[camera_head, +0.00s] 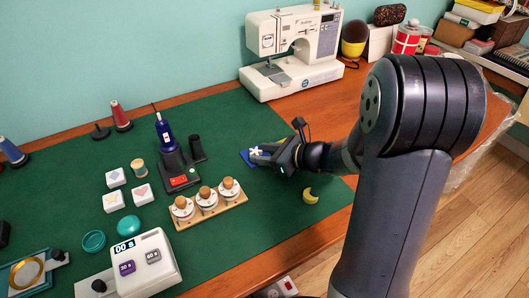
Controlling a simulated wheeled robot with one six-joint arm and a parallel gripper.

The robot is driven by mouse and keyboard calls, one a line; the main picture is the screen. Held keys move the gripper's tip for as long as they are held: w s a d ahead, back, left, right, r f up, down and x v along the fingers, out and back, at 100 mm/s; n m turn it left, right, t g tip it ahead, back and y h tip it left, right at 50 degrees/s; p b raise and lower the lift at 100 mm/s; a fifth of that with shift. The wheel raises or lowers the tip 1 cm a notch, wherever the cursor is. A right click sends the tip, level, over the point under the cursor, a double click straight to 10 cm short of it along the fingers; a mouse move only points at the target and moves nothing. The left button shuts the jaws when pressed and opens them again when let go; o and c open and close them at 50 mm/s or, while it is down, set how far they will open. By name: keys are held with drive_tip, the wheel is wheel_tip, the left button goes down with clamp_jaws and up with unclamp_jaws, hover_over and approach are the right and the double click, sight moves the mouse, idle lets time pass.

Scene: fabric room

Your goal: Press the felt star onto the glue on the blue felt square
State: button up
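The blue felt square (246,159) lies on the green mat in front of the sewing machine, partly covered by my gripper. My gripper (260,154) reaches in from the right, low over the square. A small pale shape (255,150) shows at its fingertips, over the square. It looks like the felt star, but it is too small to tell it from glue. I cannot tell whether it touches the square or whether the fingers are closed on it. A yellow crescent moon (311,195) lies on the mat in front of the gripper.
A white sewing machine (292,50) stands behind. A white timer box (148,262) is at front left.

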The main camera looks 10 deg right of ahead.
drive_tip(key=shift+o, duration=0.7)
drive_tip(key=shift+s+d+r, duration=0.15)
drive_tip(key=shift+d, duration=0.1)
drive_tip(key=p+v, duration=0.2)
drive_tip(key=v, duration=0.8)
drive_tip(key=shift+s, duration=0.15)
drive_tip(key=shift+a, duration=0.1)
